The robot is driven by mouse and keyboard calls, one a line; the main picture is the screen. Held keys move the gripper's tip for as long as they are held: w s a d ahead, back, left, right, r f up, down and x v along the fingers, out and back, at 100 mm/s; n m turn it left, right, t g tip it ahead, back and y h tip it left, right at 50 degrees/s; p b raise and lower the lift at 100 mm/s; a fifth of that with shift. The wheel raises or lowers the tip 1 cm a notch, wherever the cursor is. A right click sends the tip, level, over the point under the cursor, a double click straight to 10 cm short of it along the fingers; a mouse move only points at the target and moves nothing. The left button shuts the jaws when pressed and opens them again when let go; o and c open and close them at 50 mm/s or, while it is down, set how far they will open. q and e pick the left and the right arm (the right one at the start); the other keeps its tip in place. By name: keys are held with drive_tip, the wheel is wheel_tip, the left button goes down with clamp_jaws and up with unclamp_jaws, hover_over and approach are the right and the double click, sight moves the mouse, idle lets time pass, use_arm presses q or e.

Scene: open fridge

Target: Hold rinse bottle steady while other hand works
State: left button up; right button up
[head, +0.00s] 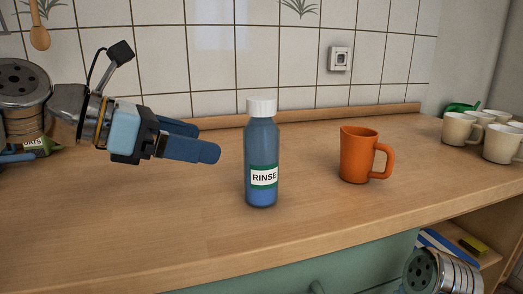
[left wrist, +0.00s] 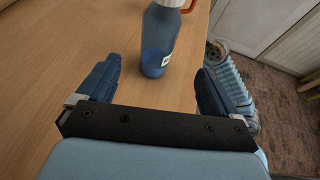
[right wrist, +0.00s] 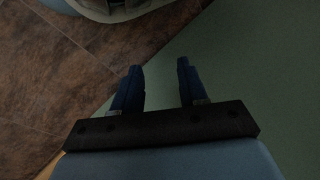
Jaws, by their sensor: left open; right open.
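A blue rinse bottle (head: 261,150) with a white cap and a label reading RINSE stands upright on the wooden counter. My left gripper (head: 208,140) is to the left of the bottle, open and empty, with its fingers pointing toward it. In the left wrist view the bottle (left wrist: 160,42) is ahead of the open fingers (left wrist: 158,85), apart from them. My right gripper (right wrist: 160,82) is open and empty in the right wrist view, low down before a plain green surface. Its fingers do not show in the head view.
An orange mug (head: 359,156) stands to the right of the bottle. Several cream cups (head: 459,130) and a green item (head: 459,107) are at the far right. The wooden counter (head: 170,215) is clear in front. A tiled wall (head: 225,60) closes the back.

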sight(246, 153)
use_arm(q)
drive_tip(key=x, duration=0.8)
drive_tip(key=shift+d+f, duration=0.1)
drive_tip(key=x, duration=0.5)
drive_tip(key=shift+w+f+b, duration=0.15)
drive_tip(key=shift+b, duration=0.15)
drive_tip(key=c, duration=1.1)
